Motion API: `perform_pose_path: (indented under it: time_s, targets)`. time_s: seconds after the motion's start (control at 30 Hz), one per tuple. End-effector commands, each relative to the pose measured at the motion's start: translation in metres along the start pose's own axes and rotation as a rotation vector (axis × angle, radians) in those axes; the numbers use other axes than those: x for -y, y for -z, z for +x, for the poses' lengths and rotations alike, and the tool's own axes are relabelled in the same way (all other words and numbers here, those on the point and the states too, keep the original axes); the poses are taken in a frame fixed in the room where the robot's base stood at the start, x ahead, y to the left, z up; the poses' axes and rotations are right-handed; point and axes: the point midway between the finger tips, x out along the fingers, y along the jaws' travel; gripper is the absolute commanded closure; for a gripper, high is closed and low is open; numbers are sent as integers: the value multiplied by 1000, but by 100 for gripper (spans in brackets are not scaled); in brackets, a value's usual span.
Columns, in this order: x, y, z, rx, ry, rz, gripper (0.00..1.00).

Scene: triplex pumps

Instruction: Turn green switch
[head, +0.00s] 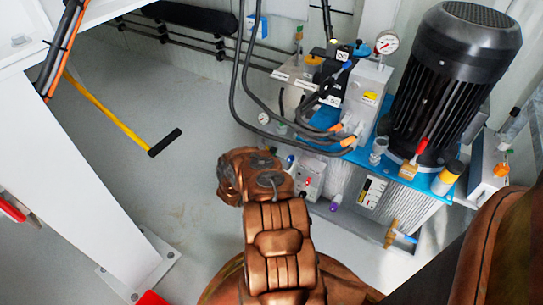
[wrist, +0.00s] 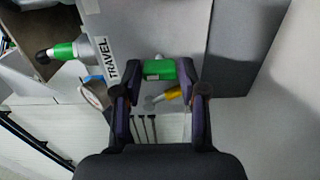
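In the wrist view a green switch (wrist: 159,69) with a grey end on top sticks out near the lower edge of a grey panel (wrist: 160,25). My gripper (wrist: 160,70) is open, with one dark finger on each side of the green switch. The switch lies between the fingertips, and a small gap shows on both sides. I cannot tell how deep it sits between them. In the head view my copper-coloured arm covers the gripper, and I cannot make out the green switch there.
A second green handle with a black knob (wrist: 62,50) is left of the TRAVEL label (wrist: 106,58). A yellow part (wrist: 173,93) sits below the switch. The black motor (head: 455,75), gauge (head: 387,42) and hoses crowd the right.

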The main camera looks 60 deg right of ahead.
Motion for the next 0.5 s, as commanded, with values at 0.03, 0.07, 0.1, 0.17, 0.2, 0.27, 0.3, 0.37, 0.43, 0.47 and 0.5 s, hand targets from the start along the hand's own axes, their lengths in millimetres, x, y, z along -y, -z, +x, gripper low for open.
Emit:
perform_pose_path:
  time_s: [0.03, 0.07, 0.1, 0.17, 0.2, 0.27, 0.3, 0.37, 0.43, 0.47, 0.5]
  targets:
    - [0, 0, 0, 0, 0, 0, 50]
    - [0, 0, 0, -1, 0, 0, 47]
    - [0, 0, 0, -1, 0, 0, 43]
    - [0, 1, 0, -1, 0, 0, 39]
    - [0, 1, 0, -1, 0, -1, 39]
    - [0, 1, 0, -2, 0, 0, 39]
    - [0, 1, 0, -2, 0, -1, 39]
    - [0, 1, 0, -2, 0, -1, 39]
    - [0, 1, -1, -2, 0, -1, 39]
    - [0, 1, -2, -2, 0, -1, 39]
    - [0, 1, -3, -2, 1, -1, 39]
